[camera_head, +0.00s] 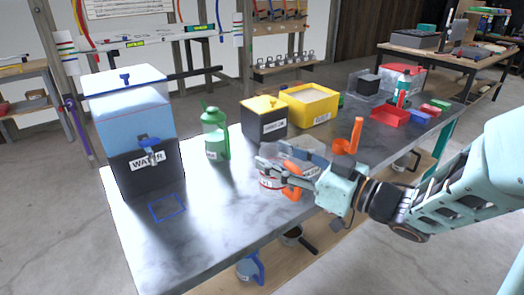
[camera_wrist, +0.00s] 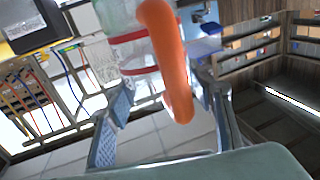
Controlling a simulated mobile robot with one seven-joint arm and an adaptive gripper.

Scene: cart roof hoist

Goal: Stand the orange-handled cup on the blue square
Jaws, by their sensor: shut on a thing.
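The orange-handled cup (camera_head: 271,183) is clear with red bands and is at my gripper, over the middle of the grey table. Its orange handle (camera_wrist: 168,60) lies between my two fingers in the wrist view, with the banded clear body behind it. My gripper (camera_head: 268,167) is shut on the cup by this handle and partly covers it in the head view. I cannot tell whether the cup's base touches the table. The blue square (camera_head: 167,207) is an outline on the table's left part, in front of the water dispenser, and looks empty.
The water dispenser (camera_head: 130,140) with a blue tap stands behind the square. A green jug (camera_head: 214,135), a yellow-lidded black box (camera_head: 264,120) and a yellow bin (camera_head: 310,107) stand at the back. An orange piece (camera_head: 348,143) is right of my gripper. The table between cup and square looks clear.

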